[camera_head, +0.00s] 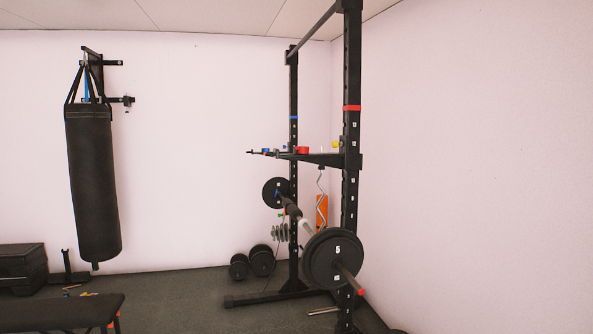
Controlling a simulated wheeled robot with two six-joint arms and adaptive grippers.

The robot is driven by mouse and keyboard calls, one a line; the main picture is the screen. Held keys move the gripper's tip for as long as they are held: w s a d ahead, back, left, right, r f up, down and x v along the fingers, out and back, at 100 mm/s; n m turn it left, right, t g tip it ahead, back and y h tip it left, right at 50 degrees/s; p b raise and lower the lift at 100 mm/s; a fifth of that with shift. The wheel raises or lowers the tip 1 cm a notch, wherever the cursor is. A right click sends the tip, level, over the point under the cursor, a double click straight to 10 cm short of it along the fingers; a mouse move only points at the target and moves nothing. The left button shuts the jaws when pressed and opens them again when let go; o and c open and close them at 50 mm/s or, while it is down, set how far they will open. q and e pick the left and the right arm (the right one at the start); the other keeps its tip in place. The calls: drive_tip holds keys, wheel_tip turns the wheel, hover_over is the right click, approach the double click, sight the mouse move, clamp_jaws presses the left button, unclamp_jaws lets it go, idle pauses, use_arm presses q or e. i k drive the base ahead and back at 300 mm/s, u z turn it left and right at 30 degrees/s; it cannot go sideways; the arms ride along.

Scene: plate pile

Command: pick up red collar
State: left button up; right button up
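A small red ring-like piece (302,150) sits on the dark shelf arm of the rack, and it may be the red collar. A red band (352,108) also wraps the near rack upright, and a small red piece (361,292) shows at the near end of the barbell. I cannot tell for sure which of these is the collar. Neither of my grippers is in view.
A black rack (350,200) holds a barbell with plates (333,258). Blue (266,151) and yellow (336,144) pieces sit on the shelf. A punching bag (92,185) hangs left; a bench (60,312) stands front left. Floor between bench and rack is mostly clear.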

sight(301, 149)
drive_tip(key=u, duration=1.65)
drive_tip(key=i, duration=2.8)
drive_tip(key=z, duration=1.5)
drive_tip(key=i, duration=2.7)
drive_tip(key=z, duration=1.75)
drive_tip(key=i, duration=0.3)
drive_tip(key=u, duration=0.1)
